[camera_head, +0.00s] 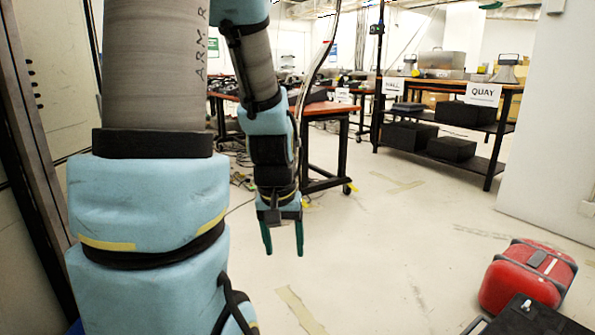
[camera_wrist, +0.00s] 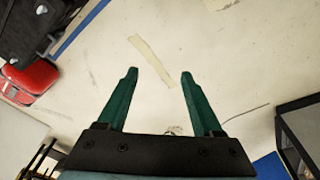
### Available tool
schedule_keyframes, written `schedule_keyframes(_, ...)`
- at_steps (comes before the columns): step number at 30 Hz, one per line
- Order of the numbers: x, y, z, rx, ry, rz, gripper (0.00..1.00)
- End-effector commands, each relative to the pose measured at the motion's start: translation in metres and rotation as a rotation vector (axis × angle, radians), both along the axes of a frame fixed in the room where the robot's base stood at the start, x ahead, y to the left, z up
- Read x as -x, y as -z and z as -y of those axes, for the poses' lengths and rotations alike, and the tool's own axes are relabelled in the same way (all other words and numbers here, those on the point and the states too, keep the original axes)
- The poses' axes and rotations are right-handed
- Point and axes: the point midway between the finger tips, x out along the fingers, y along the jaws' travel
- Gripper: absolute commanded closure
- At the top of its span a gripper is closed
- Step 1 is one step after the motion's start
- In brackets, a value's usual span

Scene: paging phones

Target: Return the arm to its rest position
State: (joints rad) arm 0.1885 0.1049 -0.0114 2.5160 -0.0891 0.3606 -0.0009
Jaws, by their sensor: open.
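My gripper (camera_head: 283,238) hangs at the end of my blue-padded arm in the head view, its two green fingers pointing down above the pale floor. The fingers are apart with nothing between them. In the wrist view my gripper (camera_wrist: 158,75) also shows open and empty, with bare floor and a strip of tan tape beyond the fingertips. My upper arm, marked "ARM R", fills the left of the head view and hides what is behind it.
A red case (camera_head: 528,275) and a black case (camera_head: 530,318) are at the lower right. An orange-topped table (camera_head: 335,108) stands behind my gripper. A shelf with a "QUAY" sign (camera_head: 483,95) is at the back right, by a white wall (camera_head: 550,130). The middle floor is clear.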

Motion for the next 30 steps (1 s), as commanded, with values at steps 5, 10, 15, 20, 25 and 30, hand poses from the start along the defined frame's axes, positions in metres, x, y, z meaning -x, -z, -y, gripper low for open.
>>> schedule_keyframes(5, 0.023, -0.028, -0.042, -0.048, -0.025, -0.014, 0.32)
schedule_keyframes(10, 0.022, -0.06, -0.04, -0.045, -0.021, -0.016, 0.32)
schedule_keyframes(15, 0.021, -0.098, -0.039, -0.044, -0.021, -0.015, 0.32)
schedule_keyframes(20, 0.021, -0.147, -0.039, -0.044, -0.021, -0.015, 0.32)
schedule_keyframes(25, 0.021, -0.197, -0.039, -0.044, -0.021, -0.015, 0.32)
schedule_keyframes(30, 0.021, -0.231, -0.039, -0.044, -0.021, -0.015, 0.32)
